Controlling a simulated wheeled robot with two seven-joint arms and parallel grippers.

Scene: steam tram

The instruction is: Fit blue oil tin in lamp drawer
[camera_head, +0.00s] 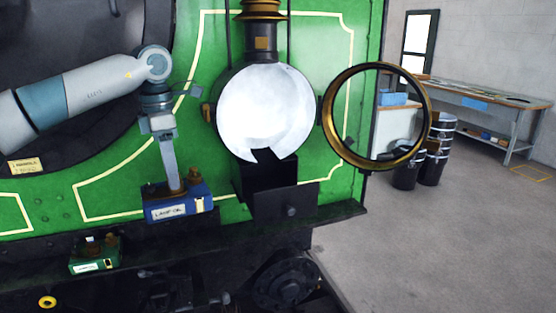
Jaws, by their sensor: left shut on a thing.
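The blue oil tin (178,209), with a white "LAMP OIL" label, is upright in the air in front of the green tram panel. My left gripper (173,187) comes down from above and is shut on its top. The lamp drawer (286,205) is a black drawer with a round knob, pulled out below the big round lamp (263,112). Its inside looks dark and I cannot see what is in it. The tin is to the left of the drawer, apart from it. My right gripper is not in view.
A green tin (95,261) sits on the dark ledge at lower left. The lamp's brass-rimmed glass door (424,138) is swung open to the right. A dark running board (340,212) runs below the drawer. A workbench (480,98) and black drums (432,168) stand far right.

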